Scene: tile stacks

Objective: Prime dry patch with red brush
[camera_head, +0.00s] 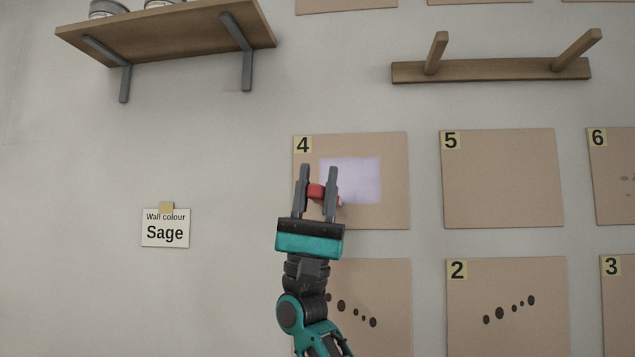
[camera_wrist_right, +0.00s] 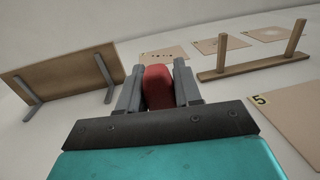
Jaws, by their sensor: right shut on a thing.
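My right gripper (camera_head: 316,190) is in front of tile 4, shut on a red-handled tool, the red brush (camera_head: 316,191). In the right wrist view the red handle (camera_wrist_right: 158,88) sits between the fingers of the gripper (camera_wrist_right: 158,92). The brush's bristles are hidden or too small to make out. Tile 4 (camera_head: 393,145) is a tan panel on the wall with a pale lilac-white patch (camera_head: 358,178) in its middle, partly behind the gripper. I cannot tell whether the brush touches the panel. My left gripper is not in view.
A wooden shelf (camera_head: 170,32) with cans is at upper left, and a two-peg wooden rack (camera_head: 490,70) at upper right. Plain tile 5 (camera_head: 503,180) is to the right; spotted tile 2 (camera_head: 507,285) is below it. A "Wall colour Sage" card (camera_head: 165,228) hangs at left.

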